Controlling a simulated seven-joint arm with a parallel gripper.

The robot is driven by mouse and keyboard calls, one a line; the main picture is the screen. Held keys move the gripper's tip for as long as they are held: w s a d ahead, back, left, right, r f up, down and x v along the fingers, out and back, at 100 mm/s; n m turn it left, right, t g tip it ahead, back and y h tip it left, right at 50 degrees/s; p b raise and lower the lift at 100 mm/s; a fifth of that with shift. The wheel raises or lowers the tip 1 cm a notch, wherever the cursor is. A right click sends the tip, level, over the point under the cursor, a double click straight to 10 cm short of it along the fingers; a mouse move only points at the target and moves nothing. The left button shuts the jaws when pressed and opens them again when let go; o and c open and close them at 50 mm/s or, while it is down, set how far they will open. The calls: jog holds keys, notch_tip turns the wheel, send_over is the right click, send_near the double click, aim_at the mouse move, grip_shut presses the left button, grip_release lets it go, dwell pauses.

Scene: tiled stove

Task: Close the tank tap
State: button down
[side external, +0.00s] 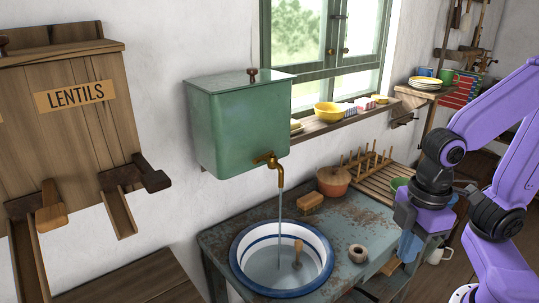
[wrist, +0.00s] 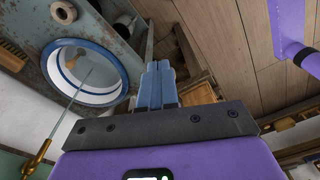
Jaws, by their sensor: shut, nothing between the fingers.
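The tap also shows at the lower left of the wrist view (wrist: 38,158). My gripper (side external: 407,248) is to the right of the tap and lower, near the right edge of the washstand, pointing down. Its blue fingers are together and empty in the wrist view (wrist: 158,82).
The blue-rimmed basin sits in a worn grey washstand (side external: 345,215) with a brush (side external: 310,202), a clay pot (side external: 333,181), a small ring-shaped item (side external: 358,253) and a wooden rack (side external: 375,172). A lentils bin (side external: 75,120) is at left. Space before the tap looks clear.

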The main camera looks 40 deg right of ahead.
aim_at(272, 151)
jog(key=w+d+r+n+t+y, duration=0.1)
jog(key=w+r+n+y, duration=0.1)
jog(key=w+r, duration=0.5)
jog(key=w+r+n+t+y, duration=0.1)
jog(key=w+r+n+t, duration=0.2)
jog(key=w, duration=0.8)
jog(key=w+d+r+n+y, duration=0.1)
jog(key=w+r+n+y, duration=0.1)
jog(key=w+r, duration=0.55)
jog(key=shift+w+a+f, duration=1)
jog(key=shift+w+f, duration=0.4)
jog(key=shift+f, duration=0.3)
jog(key=shift+w+a+f, duration=1.05)
jog(key=shift+w+f, duration=0.4)
jog(key=shift+f, duration=0.25)
jog(key=shift+w+a+f, duration=1)
jog(key=shift+w+f, duration=0.4)
jog(key=shift+f, duration=0.3)
jog(key=shift+a, duration=0.1)
